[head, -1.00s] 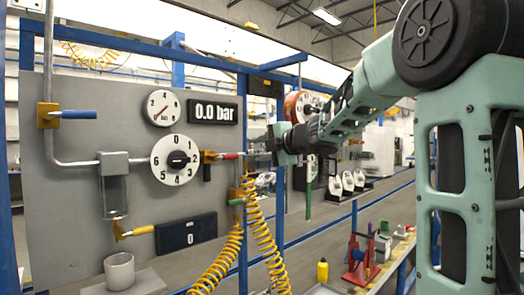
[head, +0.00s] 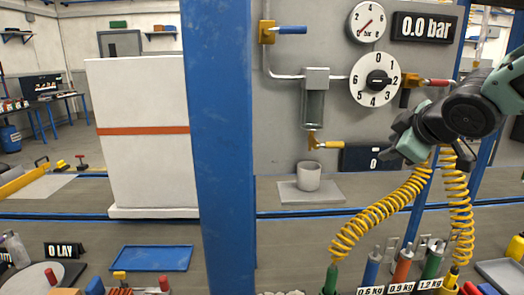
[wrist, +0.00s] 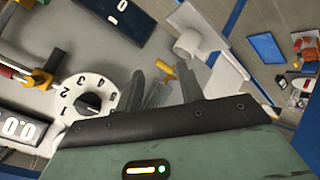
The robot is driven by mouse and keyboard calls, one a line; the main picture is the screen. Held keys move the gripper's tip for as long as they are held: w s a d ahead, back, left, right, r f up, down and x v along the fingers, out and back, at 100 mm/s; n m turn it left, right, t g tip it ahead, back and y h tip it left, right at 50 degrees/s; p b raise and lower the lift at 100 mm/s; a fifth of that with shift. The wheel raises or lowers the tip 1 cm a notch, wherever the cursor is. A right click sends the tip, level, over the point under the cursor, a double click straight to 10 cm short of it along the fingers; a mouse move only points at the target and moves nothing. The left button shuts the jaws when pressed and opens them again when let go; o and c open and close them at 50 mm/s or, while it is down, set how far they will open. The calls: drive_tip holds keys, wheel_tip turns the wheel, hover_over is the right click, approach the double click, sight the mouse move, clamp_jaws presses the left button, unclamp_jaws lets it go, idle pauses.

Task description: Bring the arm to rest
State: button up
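My gripper (head: 408,138) is at the right of the head view, in front of the grey panel (head: 285,120), below the red-handled valve (head: 436,82). The two fingers of my gripper (wrist: 161,76) stand apart in the wrist view, with nothing held between them. The panel's glass cylinder and a yellow-handled valve (wrist: 168,71) show behind the gap. My arm comes in from the right edge of the head view, and its upper part is out of view.
The panel carries a numbered dial (head: 378,84), a round gauge (head: 367,21) and a 0.0 bar display (head: 424,27). Yellow coiled hoses (head: 385,215) hang under my gripper. A blue post (head: 222,150) stands left of the panel.

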drive_tip(key=s+a+f+m+g, duration=0.2)
drive_tip(key=s+a+f+g, duration=0.3)
drive_tip(key=s+a+f, duration=0.7)
drive_tip(key=s+a+f+g, duration=0.1)
drive_tip(key=s+f+g, duration=0.1)
drive_tip(key=s, duration=0.7)
drive_tip(key=s+a+f+m+g, duration=0.1)
drive_tip(key=s+g, duration=0.3)
drive_tip(key=s, duration=0.5)
drive_tip(key=shift+s+a+f, duration=0.4)
drive_tip(key=shift+a+f, duration=0.05)
drive_tip(key=shift+f, duration=0.05)
